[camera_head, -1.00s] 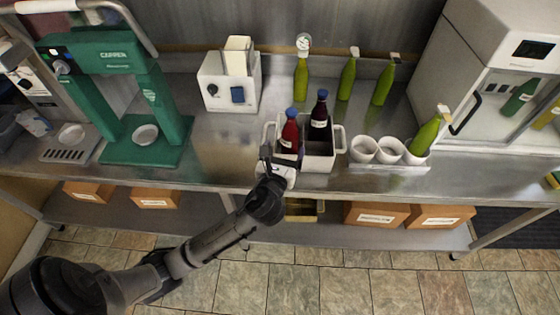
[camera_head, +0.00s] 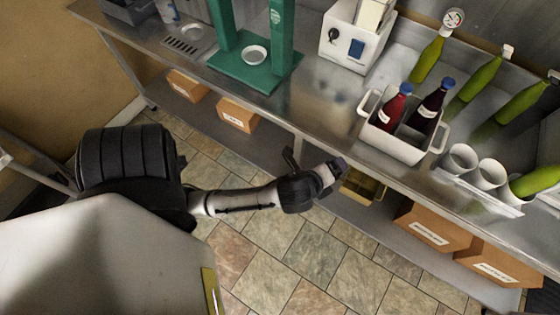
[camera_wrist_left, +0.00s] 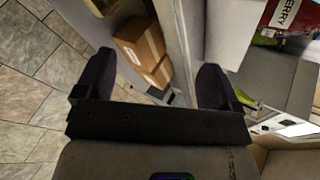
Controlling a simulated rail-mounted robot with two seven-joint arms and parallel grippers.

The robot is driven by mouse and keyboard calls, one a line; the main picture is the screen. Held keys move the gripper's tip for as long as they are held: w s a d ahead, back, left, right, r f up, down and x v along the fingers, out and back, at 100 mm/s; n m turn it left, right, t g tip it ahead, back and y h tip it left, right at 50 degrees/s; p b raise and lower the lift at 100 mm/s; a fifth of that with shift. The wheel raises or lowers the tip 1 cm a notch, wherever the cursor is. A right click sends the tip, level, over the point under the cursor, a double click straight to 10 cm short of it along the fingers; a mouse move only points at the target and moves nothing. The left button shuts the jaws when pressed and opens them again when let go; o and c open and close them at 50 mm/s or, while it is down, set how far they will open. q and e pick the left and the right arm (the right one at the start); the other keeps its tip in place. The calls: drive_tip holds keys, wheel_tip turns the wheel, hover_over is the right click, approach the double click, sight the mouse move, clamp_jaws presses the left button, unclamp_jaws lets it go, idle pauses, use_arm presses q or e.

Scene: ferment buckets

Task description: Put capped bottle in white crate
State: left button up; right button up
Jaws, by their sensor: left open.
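The white crate (camera_head: 392,143) stands on the steel counter. It holds a red bottle (camera_head: 393,106) and a dark bottle (camera_head: 430,108), both upright with blue caps. Another green bottle (camera_head: 535,183) leans in a white cup at the right. My left gripper (camera_head: 333,172) is in front of the counter's front edge, left of and below the crate. In the left wrist view its fingers (camera_wrist_left: 152,80) are spread with nothing between them. My right gripper is not in view.
White cups (camera_head: 459,160) stand right of the crate. A green machine (camera_head: 255,65) and a white box (camera_head: 350,38) stand to its left and behind. Cardboard boxes (camera_head: 432,228) sit on the lower shelf. The counter (camera_head: 318,105) is bare left of the crate.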

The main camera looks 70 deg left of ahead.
use_arm(q)
drive_tip(key=s+d+f+n+g+h, duration=0.2)
drive_tip(key=s+d+f+n+g, duration=0.1)
drive_tip(key=s+n, duration=0.4)
drive_tip(key=s+d+f+n+g+h, duration=0.3)
drive_tip(key=s+n, duration=0.4)
drive_tip(key=s, duration=0.1)
drive_tip(key=shift+s+d+f+n, duration=0.15)
drive_tip(key=shift+s+f+n, duration=0.1)
drive_tip(key=shift+s+n, duration=0.1)
wheel_tip(320, 180, up, 9)
drive_tip(key=p, duration=0.8)
drive_tip(key=shift+p, duration=0.4)
drive_tip(key=shift+f, duration=0.1)
